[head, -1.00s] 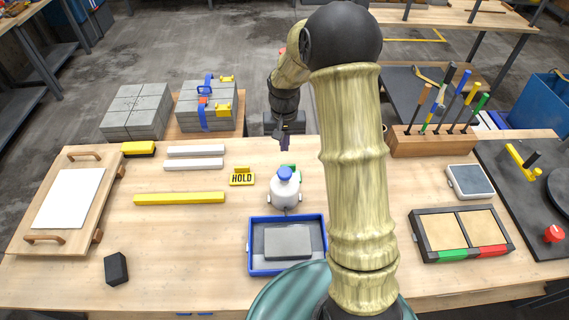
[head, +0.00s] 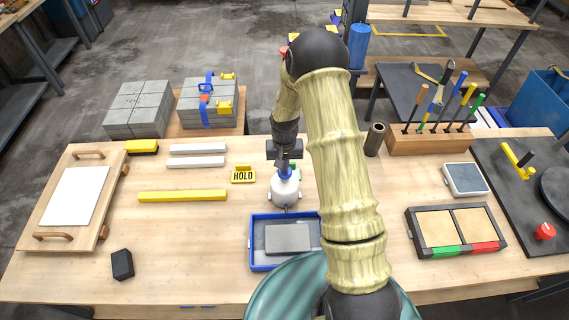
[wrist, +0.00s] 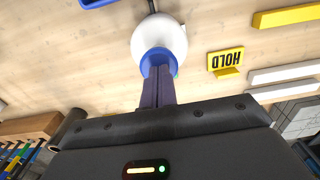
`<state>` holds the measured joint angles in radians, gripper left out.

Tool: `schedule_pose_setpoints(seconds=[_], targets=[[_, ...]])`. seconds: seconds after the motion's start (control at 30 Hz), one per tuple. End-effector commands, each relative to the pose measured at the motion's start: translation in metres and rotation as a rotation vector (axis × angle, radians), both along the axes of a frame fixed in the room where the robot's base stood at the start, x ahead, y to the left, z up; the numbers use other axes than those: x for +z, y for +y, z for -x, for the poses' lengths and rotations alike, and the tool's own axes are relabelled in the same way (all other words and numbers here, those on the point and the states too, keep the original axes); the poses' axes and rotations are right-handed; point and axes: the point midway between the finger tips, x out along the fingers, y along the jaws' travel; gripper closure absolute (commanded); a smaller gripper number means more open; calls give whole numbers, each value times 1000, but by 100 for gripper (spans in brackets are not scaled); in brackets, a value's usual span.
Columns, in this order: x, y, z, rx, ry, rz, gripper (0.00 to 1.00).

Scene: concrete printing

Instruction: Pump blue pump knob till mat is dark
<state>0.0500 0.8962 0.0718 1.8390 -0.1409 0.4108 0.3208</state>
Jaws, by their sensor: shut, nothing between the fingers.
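The white pump bottle (head: 285,191) stands on the bench behind the blue tray, and it also shows in the wrist view (wrist: 158,36). Its blue pump knob (wrist: 157,56) is at my fingertips. My gripper (head: 285,166) is shut and empty, above the knob; in the wrist view its closed fingers (wrist: 158,75) overlap the knob. I cannot tell whether they touch it. A grey mat (head: 289,238) lies in the blue-rimmed tray (head: 252,247) in front of the bottle; it looks mid grey.
A yellow HOLD sign (head: 243,175) stands left of the bottle. A yellow bar (head: 183,196) and white bars (head: 197,155) lie further left. A dark cylinder (head: 375,139) and a wooden tool block (head: 425,140) stand behind right. The front left bench is mostly clear.

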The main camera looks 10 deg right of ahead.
Motion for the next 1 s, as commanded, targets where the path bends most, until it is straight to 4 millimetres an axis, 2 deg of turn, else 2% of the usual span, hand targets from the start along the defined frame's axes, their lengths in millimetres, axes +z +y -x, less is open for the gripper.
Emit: schedule_pose_setpoints(seconds=[0.17,0.5,1.0], targets=[[-2,0,0,0,0,0,100],[-28,0,0,1,1,0,100],[-24,0,2,0,7,0,100]])
